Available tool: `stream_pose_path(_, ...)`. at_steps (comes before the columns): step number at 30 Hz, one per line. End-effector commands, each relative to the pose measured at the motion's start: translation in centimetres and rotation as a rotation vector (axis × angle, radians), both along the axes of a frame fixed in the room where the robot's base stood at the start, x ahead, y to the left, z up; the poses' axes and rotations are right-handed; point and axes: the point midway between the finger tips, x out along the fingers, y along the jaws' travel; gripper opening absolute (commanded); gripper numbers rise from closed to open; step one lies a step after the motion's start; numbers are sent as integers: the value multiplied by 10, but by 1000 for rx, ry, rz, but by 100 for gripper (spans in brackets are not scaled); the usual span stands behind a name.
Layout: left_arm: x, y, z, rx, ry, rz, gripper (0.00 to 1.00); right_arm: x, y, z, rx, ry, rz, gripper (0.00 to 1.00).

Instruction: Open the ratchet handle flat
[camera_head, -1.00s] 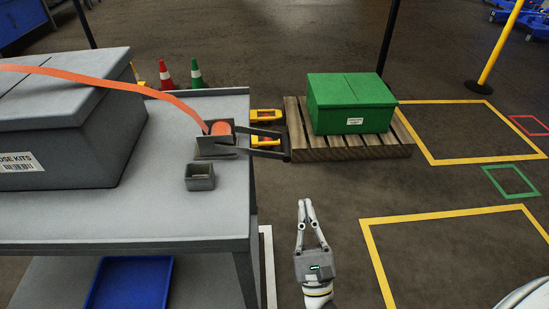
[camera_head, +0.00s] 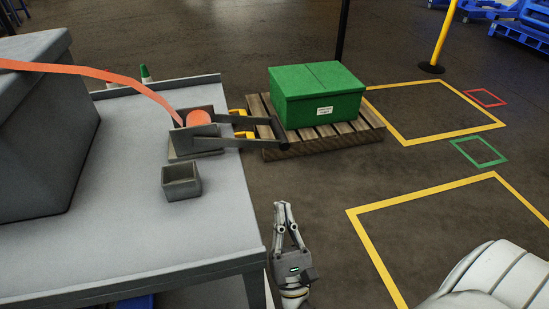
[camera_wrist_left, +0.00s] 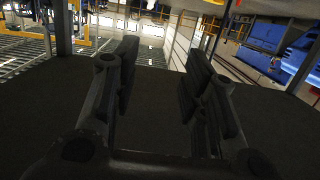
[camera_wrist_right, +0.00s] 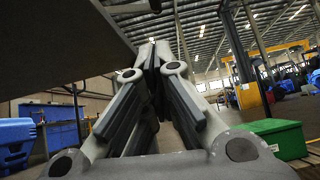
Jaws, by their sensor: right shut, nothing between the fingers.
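The ratchet (camera_head: 196,143) is fixed at the right edge of the grey table, with an orange strap (camera_head: 112,76) wound on its spool. Its dark handle (camera_head: 246,132) sticks out past the table edge to the right, ending in a dark crossbar near the pallet. My right gripper (camera_head: 283,206) is shut and empty, pointing up the picture, below the handle and right of the table, apart from both. It also shows shut in the right wrist view (camera_wrist_right: 152,50). My left gripper (camera_wrist_left: 160,75) is open and empty in the left wrist view; the head view does not show it.
The grey table (camera_head: 120,240) carries a large grey case (camera_head: 40,140) and a small open grey box (camera_head: 181,182). A green box (camera_head: 318,95) stands on a wooden pallet (camera_head: 340,136) beyond the handle.

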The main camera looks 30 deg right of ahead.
Motion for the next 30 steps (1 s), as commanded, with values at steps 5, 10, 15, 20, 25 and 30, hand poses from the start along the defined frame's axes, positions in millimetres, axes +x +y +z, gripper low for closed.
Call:
stream_pose_path(5, -3, 2, -8, 14, 55, 4, 40, 17, -6, 21, 2, -5, -2, 0)
stream_pose_path(10, -8, 6, -23, 32, 132, 9, 40, 42, -14, 48, 1, -6, -2, 0)
stream_pose_path(15, -15, 9, -36, 51, 205, 14, 40, 66, -22, 73, 1, -4, -1, 0)
stream_pose_path(20, -26, 15, -53, 75, 309, 21, 40, 64, -22, 94, 0, -1, 1, 0)
stream_pose_path(25, -33, 18, -64, 89, 370, 25, 40, 64, -22, 106, 0, 0, 0, 0)
stream_pose_path(30, -35, 19, -67, 94, 389, 26, 40, 64, -23, 109, 0, 0, 0, 0)
